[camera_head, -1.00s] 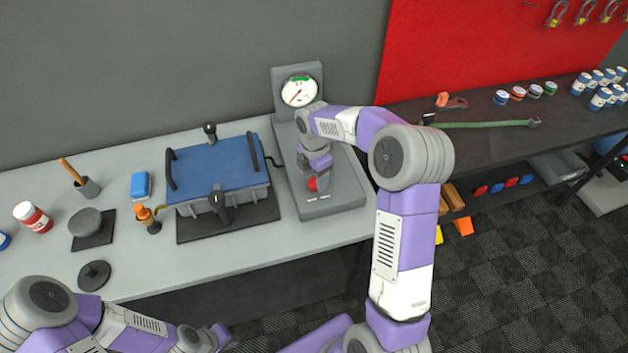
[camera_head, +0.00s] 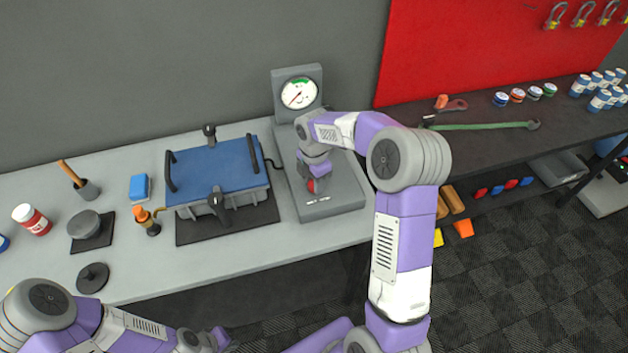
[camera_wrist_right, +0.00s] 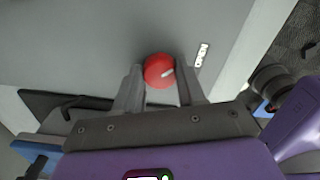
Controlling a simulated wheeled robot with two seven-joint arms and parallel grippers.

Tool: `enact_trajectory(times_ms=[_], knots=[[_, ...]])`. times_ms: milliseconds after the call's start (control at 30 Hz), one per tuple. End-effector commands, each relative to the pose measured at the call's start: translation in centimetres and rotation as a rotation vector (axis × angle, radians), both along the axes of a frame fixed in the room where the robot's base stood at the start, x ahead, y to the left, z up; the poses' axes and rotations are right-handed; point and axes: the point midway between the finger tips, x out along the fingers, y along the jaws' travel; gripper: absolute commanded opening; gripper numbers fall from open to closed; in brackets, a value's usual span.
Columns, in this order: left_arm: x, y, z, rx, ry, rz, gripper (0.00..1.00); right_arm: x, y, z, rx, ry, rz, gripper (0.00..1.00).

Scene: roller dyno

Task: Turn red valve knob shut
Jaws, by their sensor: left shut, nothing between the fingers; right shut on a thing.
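The red valve knob (camera_head: 311,185) sits on top of the grey gauge unit (camera_head: 345,190), partly hidden by my right gripper (camera_head: 314,178) in the head view. My left gripper (camera_head: 222,338) is shut and empty, low in front of the bench.
A blue-topped press (camera_head: 215,168) with clamps stands left of the gauge unit. An orange-capped bottle (camera_head: 147,220), a red-and-white jar (camera_head: 32,219) and a blue block (camera_head: 140,187) are further left. The dark bench (camera_head: 480,145) on the right holds tools and cans.

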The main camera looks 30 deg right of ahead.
Motion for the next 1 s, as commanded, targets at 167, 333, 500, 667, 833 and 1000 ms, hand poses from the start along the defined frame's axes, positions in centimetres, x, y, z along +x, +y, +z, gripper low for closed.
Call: enact_trajectory(times_ms=[167, 333, 500, 667, 833, 1000], knots=[[0.0, 0.0, 0.3, 0.000, 0.000, 0.000, 0.00, 0.0, 0.0, 0.1, 0.000, 0.000, -0.051, 0.09], [0.0, 0.0, 0.7, 0.000, 0.000, 0.000, 0.00, 0.0, 0.0, 0.1, 0.000, 0.000, -0.153, 0.09], [0.0, 0.0, 1.3, 0.000, 0.000, 0.000, 0.00, 0.0, 0.0, 0.2, -0.001, 0.000, -0.299, 0.09], [0.0, 0.0, 1.7, 0.000, 0.000, 0.000, 0.00, 0.0, 0.0, 0.2, 0.000, -0.001, -0.452, 0.09], [0.0, 0.0, 2.1, 0.000, 0.000, 0.000, 0.00, 0.0, 0.0, 0.2, -0.001, 0.000, -0.613, 0.09], [0.0, 0.0, 2.4, 0.000, 0.000, 0.000, 0.00, 0.1, 0.0, 0.1, 0.000, -0.001, -0.775, 0.09]])
